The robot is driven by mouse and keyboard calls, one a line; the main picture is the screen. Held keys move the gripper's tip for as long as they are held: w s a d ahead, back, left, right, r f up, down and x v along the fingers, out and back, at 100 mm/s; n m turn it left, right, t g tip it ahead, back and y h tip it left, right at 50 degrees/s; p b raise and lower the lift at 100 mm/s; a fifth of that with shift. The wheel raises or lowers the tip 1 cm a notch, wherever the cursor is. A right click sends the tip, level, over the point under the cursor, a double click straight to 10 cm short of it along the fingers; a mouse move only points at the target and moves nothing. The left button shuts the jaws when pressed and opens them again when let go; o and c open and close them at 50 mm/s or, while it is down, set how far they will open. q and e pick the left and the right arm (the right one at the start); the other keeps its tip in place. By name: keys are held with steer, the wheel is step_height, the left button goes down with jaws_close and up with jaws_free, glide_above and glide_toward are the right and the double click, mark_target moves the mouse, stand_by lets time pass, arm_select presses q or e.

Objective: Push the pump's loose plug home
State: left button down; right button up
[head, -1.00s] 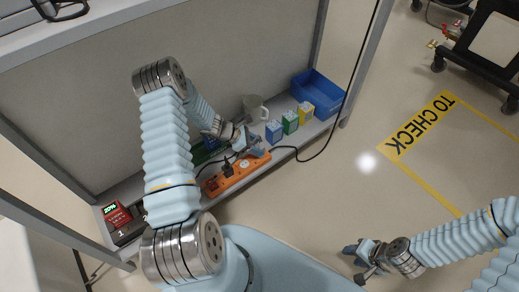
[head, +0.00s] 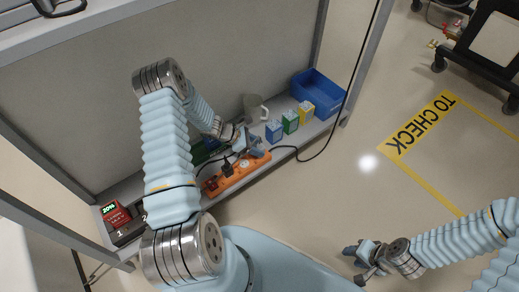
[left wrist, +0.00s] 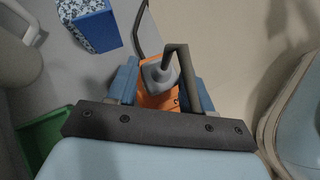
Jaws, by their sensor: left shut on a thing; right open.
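The orange power strip (head: 226,181) lies along the front of the low shelf, with dark plugs (head: 228,169) standing in its left part. My left gripper (head: 257,147) is at the strip's right end. In the left wrist view, a grey plug (left wrist: 158,72) with a dark bent cord sits between the blue fingers of my left gripper (left wrist: 165,88), which is shut on it. The orange strip (left wrist: 158,98) shows right under the plug. Whether the plug is fully seated cannot be told. My right gripper (head: 357,256) is open and empty over the floor, away from the shelf.
A grey mug (head: 254,107), small blue, green and yellow boxes (head: 290,122) and a blue bin (head: 317,93) stand behind and right of the strip. A black cable (head: 318,152) hangs in front.

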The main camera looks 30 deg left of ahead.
arm_select(q)
steer(key=shift+c, duration=1.9)
jaws_free()
steer(key=p+v, duration=0.1)
steer(key=v, duration=1.2)
steer(key=shift+a+r, duration=0.25)
